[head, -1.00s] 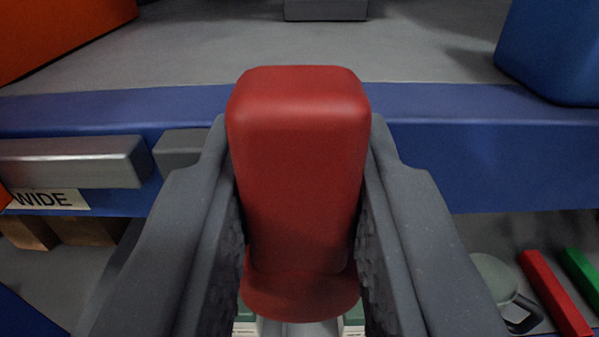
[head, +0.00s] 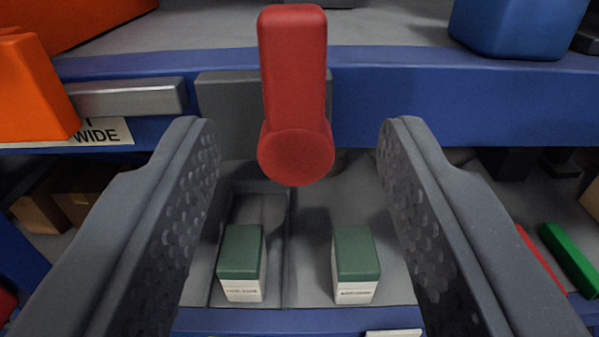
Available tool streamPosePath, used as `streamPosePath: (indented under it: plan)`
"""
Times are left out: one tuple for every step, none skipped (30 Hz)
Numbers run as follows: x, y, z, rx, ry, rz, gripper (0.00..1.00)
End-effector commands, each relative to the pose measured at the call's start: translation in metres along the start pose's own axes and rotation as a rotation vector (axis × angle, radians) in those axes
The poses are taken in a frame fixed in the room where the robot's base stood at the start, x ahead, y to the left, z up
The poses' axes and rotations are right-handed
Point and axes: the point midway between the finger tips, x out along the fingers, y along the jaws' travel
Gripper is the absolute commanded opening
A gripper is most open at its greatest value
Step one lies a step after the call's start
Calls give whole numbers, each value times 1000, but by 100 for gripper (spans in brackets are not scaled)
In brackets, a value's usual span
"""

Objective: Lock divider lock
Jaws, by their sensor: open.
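The divider lock appears as a red lever (head: 293,75) with a rounded lower end, standing upright in front of a grey plate (head: 225,120) on the blue shelf edge. My gripper (head: 300,150) is open, with its two dark textured fingers wide apart, one on each side of the lever. Neither finger touches the lever, and there is a clear gap on both sides. The lever's mounting behind its round end is mostly hidden.
Two green-topped white boxes (head: 242,262) (head: 356,262) stand on the lower shelf between the fingers, with a thin divider (head: 290,245) between them. An orange block (head: 35,88) and a silver bar (head: 128,97) are left. A blue bin (head: 518,25) is upper right.

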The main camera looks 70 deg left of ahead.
Motion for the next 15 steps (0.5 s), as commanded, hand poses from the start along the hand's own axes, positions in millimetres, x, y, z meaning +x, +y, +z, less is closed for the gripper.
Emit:
streamPosePath:
  plan:
    - [-12, 0, 2, -3, 4, 1, 44]
    - [-18, 0, 2, -2, 2, 1, 44]
    - [-25, 0, 3, -2, 1, 0, 44]
    - [-31, 0, 2, -1, 1, -1, 44]
    - [-36, 0, 2, -1, 2, -1, 44]
    - [-44, 0, 1, 0, 2, 0, 44]
    - [-48, 0, 2, 0, 1, 0, 44]
    - [-53, -1, 2, -1, 0, 0, 44]
    - [-58, -1, 1, -2, -1, -1, 44]
    - [-61, -1, 1, -2, -1, -1, 44]
    - [-64, -1, 0, -2, 0, 0, 44]
    - [-68, 0, 0, -1, 1, 0, 44]
    - [-70, 0, 0, -1, 1, 1, 44]
    - [-72, 0, 0, 0, 1, 1, 44]
    - [-74, 0, 0, 0, 0, 1, 44]
